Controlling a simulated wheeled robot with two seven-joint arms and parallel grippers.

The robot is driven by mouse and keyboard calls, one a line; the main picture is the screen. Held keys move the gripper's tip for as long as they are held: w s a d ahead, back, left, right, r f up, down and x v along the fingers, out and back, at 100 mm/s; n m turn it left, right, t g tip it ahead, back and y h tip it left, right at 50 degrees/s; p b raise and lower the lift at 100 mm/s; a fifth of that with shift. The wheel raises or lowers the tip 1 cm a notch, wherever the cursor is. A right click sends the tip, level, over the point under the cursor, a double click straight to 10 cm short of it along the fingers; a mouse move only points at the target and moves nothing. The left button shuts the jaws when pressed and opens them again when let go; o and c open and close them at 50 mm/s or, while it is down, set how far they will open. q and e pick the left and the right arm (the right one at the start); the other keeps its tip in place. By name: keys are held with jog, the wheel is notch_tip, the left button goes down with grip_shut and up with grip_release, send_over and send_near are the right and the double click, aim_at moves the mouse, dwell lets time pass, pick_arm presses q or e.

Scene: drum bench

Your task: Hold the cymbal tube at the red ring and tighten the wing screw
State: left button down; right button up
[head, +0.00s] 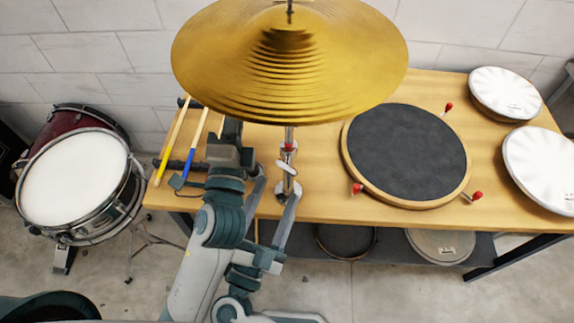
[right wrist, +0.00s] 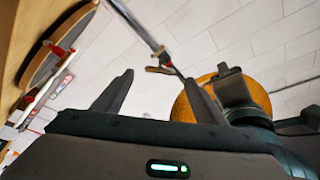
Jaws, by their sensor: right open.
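The gold cymbal (head: 290,70) sits on a thin upright tube (head: 289,133) with a red ring (head: 289,146). A small pale wing screw (head: 284,167) sticks out below the ring. In the right wrist view the tube (right wrist: 138,24) runs down between my fingers and beyond them to the cymbal (right wrist: 190,105). My right gripper (head: 276,188) is open, its fingers spread near the lower tube and apart from the ring. My left gripper (head: 231,145) is left of the tube, partly under the cymbal; its fingertips are unclear. It also shows in the right wrist view (right wrist: 235,88).
A round black practice pad (head: 407,150) with red knobs lies right of the tube. White drums (head: 505,93) stand at the right end of the wooden table (head: 310,205). Drumsticks (head: 172,140) lie at its left end. A red snare drum (head: 75,170) stands at the left.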

aim_at(287, 166)
dwell(0.4)
jog(key=shift+x, duration=3.8)
jog(key=c, duration=1.1)
jog(key=shift+o, duration=0.2)
